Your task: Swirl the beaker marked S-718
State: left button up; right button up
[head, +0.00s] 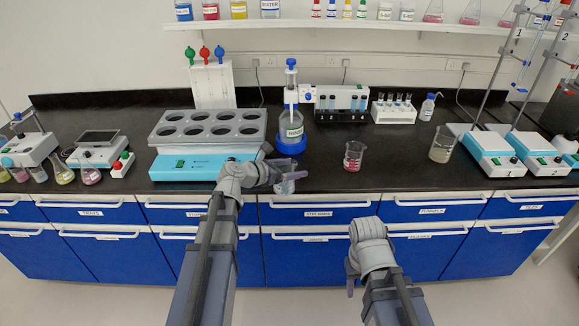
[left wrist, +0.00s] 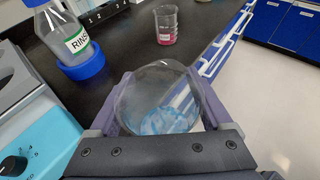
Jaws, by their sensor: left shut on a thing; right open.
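A clear glass beaker with light blue liquid (head: 286,186) is held in my left gripper (head: 274,176), just in front of the bench's front edge. In the left wrist view the beaker (left wrist: 160,98) sits between the two fingers and is seen from above, tilted. No marking on it can be read, so I cannot tell whether it says S-718. A beaker with red liquid (head: 353,156) stands on the bench to the right. A larger beaker (head: 441,145) with pale liquid stands further right. My right gripper (head: 353,274) is low in front of the drawers, empty, its fingers mostly hidden.
A RINSE bottle (head: 291,130) in a blue base stands behind the held beaker. A grey multi-well heating block (head: 210,128) with a blue front is at left. Stirrer plates with stands (head: 494,155) are at right. The bench front between the red-liquid beaker and the larger beaker is clear.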

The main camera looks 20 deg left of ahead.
pick_arm(q)
jog(key=w+d, duration=0.4)
jog(key=w, duration=0.1)
jog(key=s+a, duration=0.4)
jog(key=shift+a, duration=0.35)
jog(key=shift+s+d, duration=1.15)
jog(key=shift+s, duration=0.1)
jog(key=w+d, duration=0.2)
jog(key=w, duration=0.3)
jog(key=shift+w+d, duration=0.2)
jog(key=shift+w, duration=0.15)
